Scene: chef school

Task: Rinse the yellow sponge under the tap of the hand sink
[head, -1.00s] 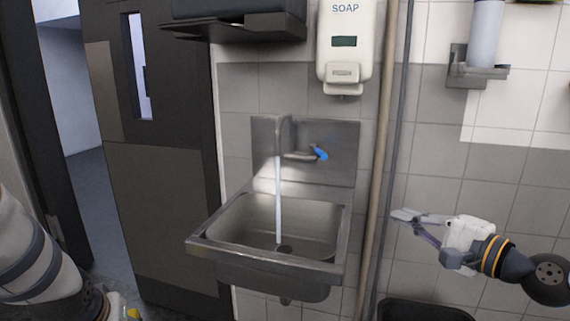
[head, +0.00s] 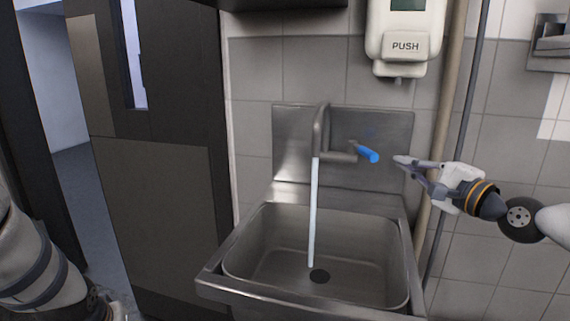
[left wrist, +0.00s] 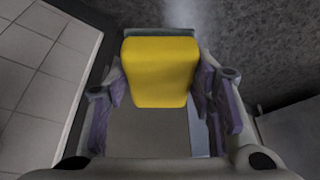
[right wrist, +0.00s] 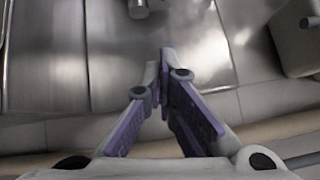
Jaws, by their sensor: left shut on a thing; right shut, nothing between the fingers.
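The yellow sponge (left wrist: 160,70) is held between the fingers of my left gripper (left wrist: 160,88) in the left wrist view. In the head view only my left arm (head: 40,265) shows at the lower left; the sponge is out of sight there. The steel hand sink (head: 225,283) stands in the middle. Its tap (head: 321,130) is running, and a water stream (head: 314,215) falls beside the drain (head: 319,276). The tap has a blue-tipped lever (head: 367,153). My right gripper (head: 405,163) is shut and empty, a little right of the lever; it also shows in the right wrist view (right wrist: 165,60).
A soap dispenser (head: 405,45) hangs on the tiled wall above right of the sink. A vertical pipe (head: 453,90) runs just behind my right gripper. A dark door (head: 155,200) stands left of the sink. The space above the basin is clear apart from the water.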

